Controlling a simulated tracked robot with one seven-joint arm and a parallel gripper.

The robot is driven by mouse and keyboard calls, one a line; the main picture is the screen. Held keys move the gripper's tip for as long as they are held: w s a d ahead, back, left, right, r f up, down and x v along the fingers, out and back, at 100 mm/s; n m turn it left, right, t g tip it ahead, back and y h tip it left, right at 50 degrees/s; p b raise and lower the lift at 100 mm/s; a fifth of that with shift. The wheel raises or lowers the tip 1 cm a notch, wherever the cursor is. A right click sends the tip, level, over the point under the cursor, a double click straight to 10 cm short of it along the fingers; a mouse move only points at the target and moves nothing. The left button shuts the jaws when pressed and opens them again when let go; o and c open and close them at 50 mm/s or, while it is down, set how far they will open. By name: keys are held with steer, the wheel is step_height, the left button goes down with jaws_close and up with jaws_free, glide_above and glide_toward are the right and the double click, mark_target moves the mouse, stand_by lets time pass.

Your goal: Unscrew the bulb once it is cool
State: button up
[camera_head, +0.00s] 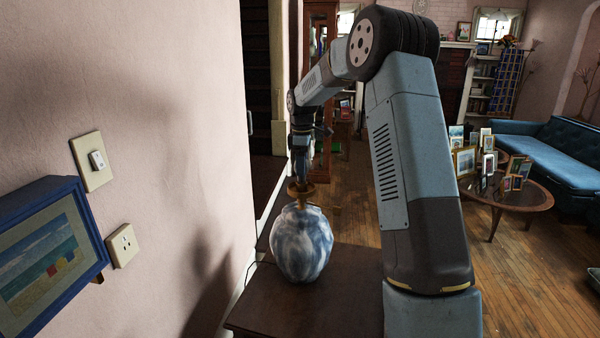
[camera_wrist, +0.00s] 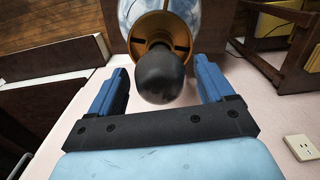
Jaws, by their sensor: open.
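The bulb (camera_wrist: 160,76) is dark grey and unlit in the wrist view. It sits in a brass socket (camera_wrist: 181,42) on top of a blue and white lamp base (camera_wrist: 184,8). In the head view the round lamp base (camera_head: 301,243) stands upright on a dark wooden table, with the brass socket (camera_head: 300,190) above it; the bulb cannot be made out there. My gripper (camera_wrist: 162,70) is open, one blue finger on each side of the bulb, with a visible gap on both sides. In the head view my gripper (camera_head: 301,172) hangs straight above the lamp.
The dark table (camera_head: 330,300) is otherwise clear beside the lamp. The pink wall at left carries a light switch (camera_head: 97,160), an outlet (camera_head: 124,244) and a blue-framed picture (camera_head: 45,258). A cord runs behind the lamp. A photo-covered coffee table (camera_head: 530,196) stands far right.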

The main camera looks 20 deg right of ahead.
steer(key=m, duration=0.5)
steer(key=shift+m, duration=0.4)
steer(key=m, duration=1)
steer(key=shift+m, duration=0.4)
steer(key=m, duration=0.6)
steer(key=shift+c, duration=0.3)
